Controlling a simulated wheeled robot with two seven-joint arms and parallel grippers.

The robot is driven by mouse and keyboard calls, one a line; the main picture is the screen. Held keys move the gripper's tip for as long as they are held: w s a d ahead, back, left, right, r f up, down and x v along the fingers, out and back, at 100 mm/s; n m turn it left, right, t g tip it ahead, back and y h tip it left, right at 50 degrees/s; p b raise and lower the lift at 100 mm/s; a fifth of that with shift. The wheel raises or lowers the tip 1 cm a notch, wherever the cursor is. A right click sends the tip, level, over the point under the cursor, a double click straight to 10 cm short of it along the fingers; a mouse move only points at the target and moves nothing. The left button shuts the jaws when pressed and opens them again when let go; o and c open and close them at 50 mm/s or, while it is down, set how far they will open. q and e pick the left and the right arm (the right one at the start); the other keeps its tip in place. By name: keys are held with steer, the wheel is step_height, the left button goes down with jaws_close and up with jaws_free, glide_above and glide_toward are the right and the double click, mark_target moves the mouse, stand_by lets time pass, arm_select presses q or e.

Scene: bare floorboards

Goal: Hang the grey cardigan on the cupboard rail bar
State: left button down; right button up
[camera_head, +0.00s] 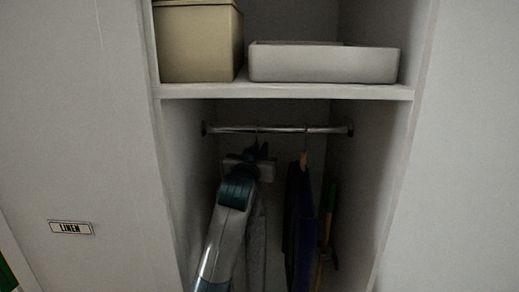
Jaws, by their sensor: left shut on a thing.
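The cupboard rail bar (285,129) is a metal rod running across the open bay under the shelf. My left arm reaches into the bay from below, and my left gripper (252,162) is just under the left half of the bar. It is shut on the grey cardigan (257,243), at the top near its hanger. The cardigan hangs down to the right of my arm, which hides part of it. A thin hook shows above the gripper at the bar; I cannot tell whether it rests over the bar. My right gripper is not in view.
A dark blue garment (299,225) hangs from the bar on the right. Beside it, long green and yellowish things (327,225) stand in shadow. The shelf (290,92) above carries a beige box (197,45) and a white tray (322,65).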

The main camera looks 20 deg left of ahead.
arm_select(q)
steer(key=shift+r, duration=0.1)
steer(key=c, duration=1.7)
jaws_free()
steer(key=shift+o, duration=0.2)
steer(key=shift+s, duration=0.15)
steer(key=shift+s+f+b, duration=0.2)
steer(key=shift+s+b, duration=0.25)
steer(key=shift+s, duration=0.1)
steer(key=s+d+b, duration=0.1)
steer(key=s+b, duration=0.4)
steer(key=s, duration=1.1)
steer(key=shift+d+r+b, duration=0.15)
steer(key=shift+d+b, duration=0.1)
steer(key=shift+b, duration=0.1)
